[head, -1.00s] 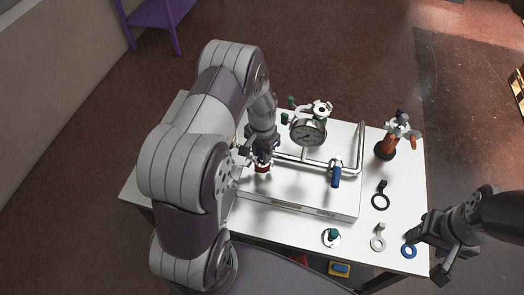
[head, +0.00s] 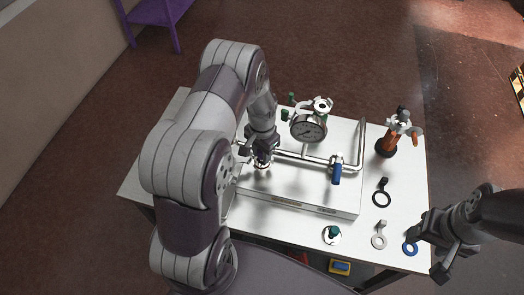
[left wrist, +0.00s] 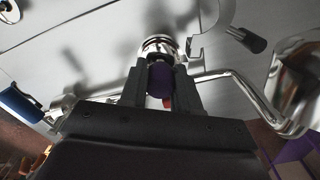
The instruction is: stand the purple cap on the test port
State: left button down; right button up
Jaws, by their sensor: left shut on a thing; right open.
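My left gripper (head: 260,158) is over the left end of the pipe on the white raised plate. It is shut on the purple cap (left wrist: 160,80), which shows between the fingers in the left wrist view. A shiny round metal part (left wrist: 157,45) sits right at the fingertips. I cannot tell whether it belongs to the cap or to the test port, or whether cap and port touch. The gripper hides most of this spot in the head view. A small red patch (left wrist: 167,103) shows beside the cap. My right gripper (head: 446,240) is open and empty near the table's right edge.
A pressure gauge (head: 308,128) and a blue-handled valve (head: 336,174) stand on the pipework. An orange-handled clamp on a dark stand (head: 387,146) is at the back right. Black, grey and blue rings and a green-knobbed cap (head: 332,234) lie at the front right.

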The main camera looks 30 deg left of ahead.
pick_arm(q)
jog(key=shift+f, duration=0.2)
dwell(0.4)
jog(key=c, duration=0.7)
grip_release()
jog(key=shift+c, duration=0.2)
notch_tip(320, 180, up, 13)
jog(key=b, duration=0.2)
jog(key=shift+f, duration=0.15)
